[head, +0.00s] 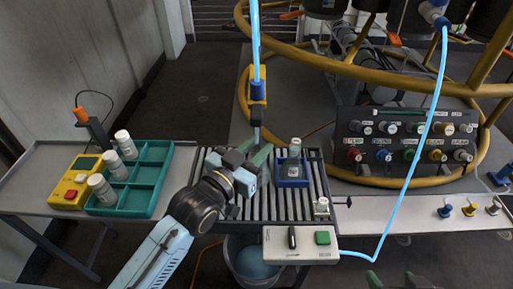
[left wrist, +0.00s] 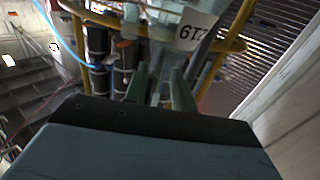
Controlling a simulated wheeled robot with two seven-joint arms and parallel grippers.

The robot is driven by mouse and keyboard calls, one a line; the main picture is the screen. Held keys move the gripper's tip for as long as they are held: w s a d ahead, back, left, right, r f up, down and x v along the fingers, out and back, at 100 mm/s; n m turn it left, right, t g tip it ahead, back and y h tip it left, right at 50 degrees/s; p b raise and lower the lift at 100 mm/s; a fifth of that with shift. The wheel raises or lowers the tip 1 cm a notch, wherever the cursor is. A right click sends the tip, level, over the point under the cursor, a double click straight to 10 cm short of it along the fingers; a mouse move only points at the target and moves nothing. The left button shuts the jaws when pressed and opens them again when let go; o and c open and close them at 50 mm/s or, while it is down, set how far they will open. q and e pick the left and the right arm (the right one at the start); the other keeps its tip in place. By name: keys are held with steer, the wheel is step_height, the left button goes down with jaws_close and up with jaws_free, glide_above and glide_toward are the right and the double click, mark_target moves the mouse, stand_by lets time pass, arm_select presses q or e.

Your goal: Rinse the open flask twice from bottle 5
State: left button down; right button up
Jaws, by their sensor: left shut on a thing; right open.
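My left gripper (head: 258,152) is shut over the slatted bench, left of the blue holder. In the left wrist view the green fingers (left wrist: 157,85) close on the narrow part of a clear glassy flask (left wrist: 165,32). Its label characters look upside down there; in the head view the flask is mostly hidden. A bottle with a greyish cap (head: 294,147) stands upright in the blue holder (head: 292,182). Three pale bottles (head: 113,164) stand in the green tray (head: 150,180); I cannot read any number. My right gripper (head: 396,284) barely shows at the bottom edge, open and empty.
A switch box (head: 300,244) with a green button sits at the slatted bench's (head: 262,208) front. A bucket (head: 252,262) stands below. A yellow device (head: 76,183) adjoins the tray.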

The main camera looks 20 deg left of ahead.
steer(key=shift+c, duration=0.3)
jaws_close()
stand_by(1.4)
